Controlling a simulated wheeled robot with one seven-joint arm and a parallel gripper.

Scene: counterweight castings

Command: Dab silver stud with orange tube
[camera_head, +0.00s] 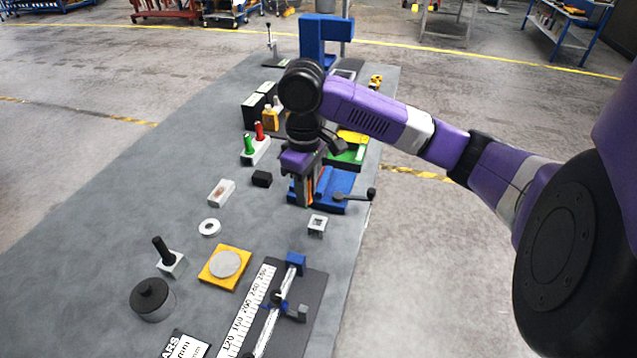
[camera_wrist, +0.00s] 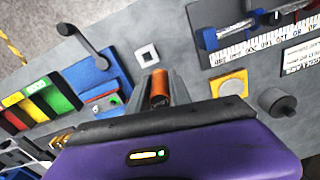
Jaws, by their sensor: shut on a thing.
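My gripper (camera_head: 306,192) is shut on the orange tube (camera_wrist: 160,84). In the wrist view the tube stands between the two fingers (camera_wrist: 160,92); in the head view the fingers mostly hide it. The gripper is above the right part of the table, beside the blue fixture. A small pale square block (camera_head: 317,224) with a darker grey centre sits on the table just in front of the gripper. It also shows in the wrist view (camera_wrist: 147,55), beyond the fingertips and apart from the tube. I cannot tell whether its centre is the silver stud.
A blue fixture (camera_head: 338,184) with a black-knobbed lever is close beside the gripper. A black block (camera_head: 262,179), a white ring (camera_head: 210,228) and a yellow plate with a grey disc (camera_head: 225,264) lie left. A ruler rig (camera_head: 248,312) is in front. Bare table lies left.

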